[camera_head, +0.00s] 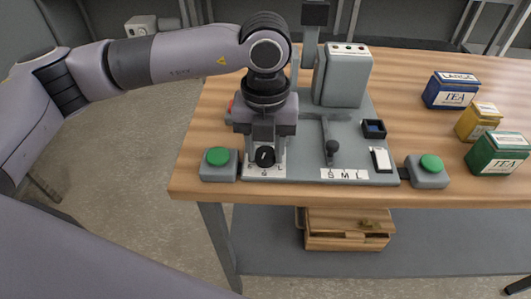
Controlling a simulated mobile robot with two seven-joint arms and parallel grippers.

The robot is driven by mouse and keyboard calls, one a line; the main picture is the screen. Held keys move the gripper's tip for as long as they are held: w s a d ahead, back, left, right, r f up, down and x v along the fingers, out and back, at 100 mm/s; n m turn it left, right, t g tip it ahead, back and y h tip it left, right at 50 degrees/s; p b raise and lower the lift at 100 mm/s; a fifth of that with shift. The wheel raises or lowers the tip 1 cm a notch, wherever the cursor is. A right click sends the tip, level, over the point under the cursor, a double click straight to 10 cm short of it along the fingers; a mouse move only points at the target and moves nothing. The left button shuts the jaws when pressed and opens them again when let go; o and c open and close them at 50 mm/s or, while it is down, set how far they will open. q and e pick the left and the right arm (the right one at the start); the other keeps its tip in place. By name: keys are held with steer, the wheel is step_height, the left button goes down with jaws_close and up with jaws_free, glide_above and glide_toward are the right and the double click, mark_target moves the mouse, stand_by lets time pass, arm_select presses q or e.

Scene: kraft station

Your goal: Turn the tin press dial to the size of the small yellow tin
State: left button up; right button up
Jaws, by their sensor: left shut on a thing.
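The tin press (345,78) stands on the wooden table as a grey machine on a grey base. Its dial (265,157) is a black round knob with a white mark, at the front left of the base. A white plate with size letters lies around it, partly hidden. My left gripper (266,146) points down from above and is shut on the dial. The small yellow tin (477,123) stands at the right of the table, between a blue tin (450,90) and a green tin (497,153). My right gripper is not in view.
Green buttons stand left (218,157) and right (430,163) of the base. A lever (332,147) stands in the middle above an S M L strip (344,174). The tabletop behind the tins is clear.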

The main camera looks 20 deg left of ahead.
arm_select(q)
steer(key=shift+f+m+b, duration=0.2)
steer(key=shift+m+b, duration=0.55)
steer(key=shift+m, duration=0.25)
steer(key=shift+m+b, duration=0.4)
steer(key=shift+m, duration=0.1)
steer(key=shift+m+b, duration=0.65)
steer(key=shift+m, duration=0.15)
steer(key=m+b, duration=0.1)
steer(key=m, duration=0.1)
steer(key=shift+r+m+b, duration=0.15)
steer(key=shift+m+b, duration=0.55)
steer(key=shift+m, duration=0.3)
steer(key=shift+r, duration=0.1)
steer(key=o, duration=1.1)
steer(key=shift+c, duration=0.2)
steer(key=shift+r, duration=0.1)
